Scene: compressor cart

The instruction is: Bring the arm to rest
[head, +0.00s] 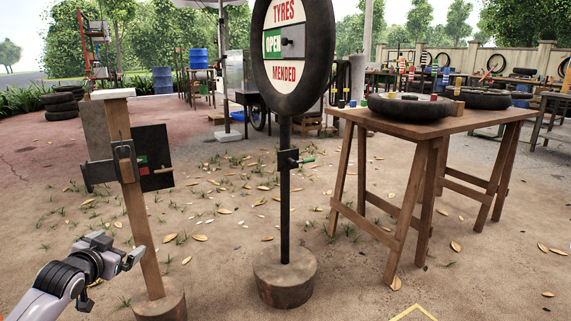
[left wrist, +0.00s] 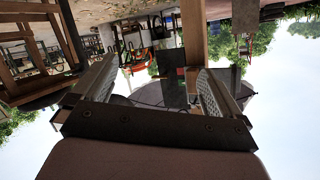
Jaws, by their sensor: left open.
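My left arm comes in at the lower left of the head view, and its grey gripper (head: 123,250) is at the end of it, in front of a wooden post (head: 140,220). The gripper looks small and its fingers are apart. In the left wrist view the two ridged fingers of the gripper (left wrist: 158,88) stand wide apart with nothing held between them. The wooden post (left wrist: 193,35) shows behind the fingers in that upside-down view. I cannot tell how far the gripper is from the post. My right gripper is not in view.
The post carries a dark switch box (head: 150,157). A round tyre sign (head: 287,43) on a black pole stands in a log base (head: 285,278). A wooden table (head: 440,124) with tyres (head: 410,107) stands to the right. Open leaf-strewn ground (head: 225,235) lies between post and sign.

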